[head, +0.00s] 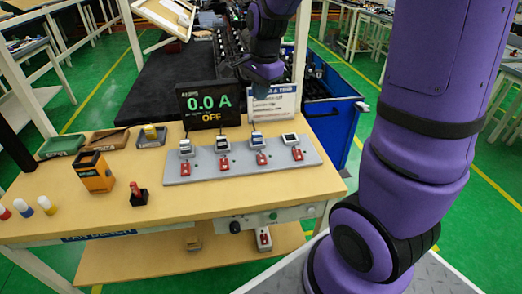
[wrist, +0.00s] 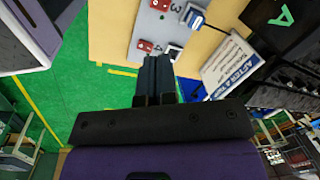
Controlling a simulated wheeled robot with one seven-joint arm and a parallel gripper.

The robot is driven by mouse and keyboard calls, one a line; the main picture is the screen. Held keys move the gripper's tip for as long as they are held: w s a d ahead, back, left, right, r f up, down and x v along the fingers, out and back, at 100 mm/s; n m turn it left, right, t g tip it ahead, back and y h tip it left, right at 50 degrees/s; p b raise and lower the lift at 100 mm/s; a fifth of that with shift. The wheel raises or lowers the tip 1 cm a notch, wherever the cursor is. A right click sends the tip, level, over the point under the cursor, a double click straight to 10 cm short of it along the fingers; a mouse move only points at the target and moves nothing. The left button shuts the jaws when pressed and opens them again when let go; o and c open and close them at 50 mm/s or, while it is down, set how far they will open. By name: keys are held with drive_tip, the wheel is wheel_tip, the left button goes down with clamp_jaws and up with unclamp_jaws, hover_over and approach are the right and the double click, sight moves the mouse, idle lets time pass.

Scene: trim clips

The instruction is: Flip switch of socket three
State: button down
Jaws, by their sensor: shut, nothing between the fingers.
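The grey socket board (head: 235,168) lies on the wooden table with a row of sockets, each with a red switch in front. Socket three (head: 257,142) is third from the left, with a plug in it and its red switch (head: 261,158) in front. In the wrist view, the red switch of socket three (wrist: 159,4) is at the top edge, beside the printed 3. My gripper (wrist: 157,60) is shut and empty; its fingertips appear beside socket four, and I cannot tell their height above the board.
A display (head: 207,103) behind the board reads 0.0 A OFF. A white sign (head: 272,103) stands to its right, close to my arm. An orange box (head: 94,172) and a red-handled black block (head: 138,194) stand left of the board. The table front is mostly clear.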

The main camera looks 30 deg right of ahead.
sight(262, 158)
drive_tip(key=w+d+f+m, duration=0.2)
drive_tip(key=f+m, duration=0.1)
drive_tip(key=f, duration=0.2)
drive_tip(key=w+d+f+m+g, duration=0.1)
drive_tip(key=w+f+m, duration=0.2)
drive_tip(key=f, duration=0.3)
drive_tip(key=shift+d+g, duration=0.3)
drive_tip(key=shift+d, duration=0.05)
drive_tip(key=shift+f, duration=0.1)
wheel_tip(262, 158, down, 14)
drive_tip(key=shift+r, duration=0.1)
drive_tip(key=shift+w, duration=0.1)
drive_tip(key=shift+f, duration=0.2)
idle(0.4)
drive_tip(key=shift+s+a+r, duration=0.25)
drive_tip(key=shift+s+r, duration=0.15)
drive_tip(key=shift+s, duration=0.25)
